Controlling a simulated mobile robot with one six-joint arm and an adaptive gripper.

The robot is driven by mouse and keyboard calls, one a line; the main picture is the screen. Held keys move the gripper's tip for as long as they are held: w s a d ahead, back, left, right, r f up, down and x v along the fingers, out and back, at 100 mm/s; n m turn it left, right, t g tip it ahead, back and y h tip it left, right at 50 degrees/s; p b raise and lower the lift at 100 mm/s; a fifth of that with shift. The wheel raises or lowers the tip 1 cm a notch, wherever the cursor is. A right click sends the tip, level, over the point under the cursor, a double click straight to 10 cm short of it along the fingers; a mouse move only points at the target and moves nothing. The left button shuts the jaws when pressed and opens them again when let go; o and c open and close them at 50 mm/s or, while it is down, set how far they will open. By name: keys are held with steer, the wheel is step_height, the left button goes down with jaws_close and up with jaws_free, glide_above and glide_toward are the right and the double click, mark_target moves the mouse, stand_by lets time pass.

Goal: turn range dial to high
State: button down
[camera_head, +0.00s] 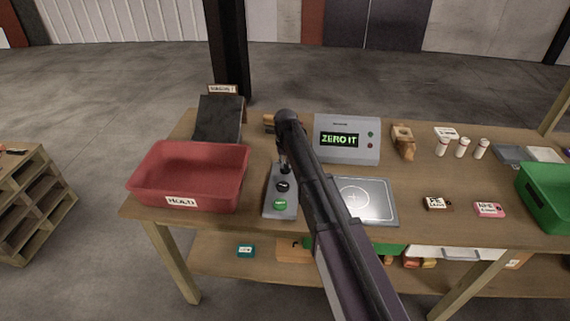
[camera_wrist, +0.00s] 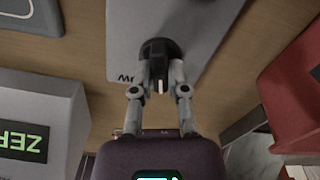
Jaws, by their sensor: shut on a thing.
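The range dial is a round black knob with a white pointer mark. In the wrist view the dial (camera_wrist: 158,52) sits on a grey panel (camera_wrist: 122,45), between my fingertips. My gripper (camera_wrist: 160,78) is shut on the dial, one finger on each side. In the head view my gripper (camera_head: 285,160) reaches down over the upper part of the grey control panel (camera_head: 270,207), and my arm hides most of the dial. The dial's setting labels are mostly hidden.
A grey display unit (camera_head: 350,155) reading "ZERO IT" stands behind and right of the panel. A red bin (camera_head: 190,178) is close on the left. A silver plate (camera_head: 378,212) lies on the right. A green bin (camera_head: 545,205) stands at the far right of the wooden table (camera_head: 420,180).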

steer(key=n, duration=0.5)
steer(key=shift+n, duration=0.3)
stand_by(0.4)
steer(key=c, duration=0.6)
jaws_free()
steer(key=shift+c, duration=0.2)
steer(key=shift+m, duration=0.5)
